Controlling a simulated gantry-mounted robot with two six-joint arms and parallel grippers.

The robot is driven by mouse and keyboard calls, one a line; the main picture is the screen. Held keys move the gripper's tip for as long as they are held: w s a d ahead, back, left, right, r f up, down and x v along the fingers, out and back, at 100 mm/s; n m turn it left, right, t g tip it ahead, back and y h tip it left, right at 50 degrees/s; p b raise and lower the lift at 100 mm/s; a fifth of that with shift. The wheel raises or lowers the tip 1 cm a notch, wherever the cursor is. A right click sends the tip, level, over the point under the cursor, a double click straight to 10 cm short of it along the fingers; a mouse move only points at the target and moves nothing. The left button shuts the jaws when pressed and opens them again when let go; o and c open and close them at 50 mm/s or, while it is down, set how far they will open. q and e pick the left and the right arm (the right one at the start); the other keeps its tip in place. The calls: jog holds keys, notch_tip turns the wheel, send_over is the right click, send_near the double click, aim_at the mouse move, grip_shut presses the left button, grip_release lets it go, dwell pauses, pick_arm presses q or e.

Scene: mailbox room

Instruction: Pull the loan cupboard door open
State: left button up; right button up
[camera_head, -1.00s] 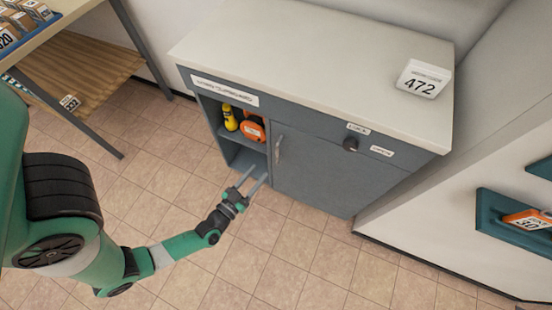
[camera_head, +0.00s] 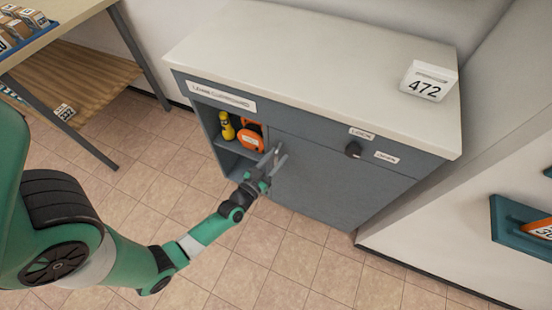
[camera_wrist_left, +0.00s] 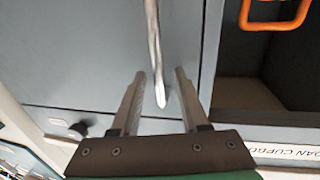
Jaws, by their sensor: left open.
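The loan cupboard (camera_head: 222,96) is a grey-blue cabinet with a pale top, an open shelf bay at left and a closed door (camera_head: 325,190) at right. The door also shows in the left wrist view (camera_wrist_left: 75,55). Its metal bar handle (camera_wrist_left: 154,45) runs down between my two fingers in that view, with a finger on each side. I cannot tell whether either touches it. In the head view my left gripper (camera_head: 276,158) is open at the door's left edge and largely hides the handle. My right gripper is not in view.
A dark knob (camera_head: 354,150) sits above the door between two small labels. A yellow bottle (camera_head: 227,127) and an orange item (camera_head: 251,137) stand in the open bay. A sign reading 472 (camera_head: 427,81) is on top. The tiled floor (camera_head: 270,265) in front is clear.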

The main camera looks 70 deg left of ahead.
pick_arm(q)
grip_shut()
dwell(1.4)
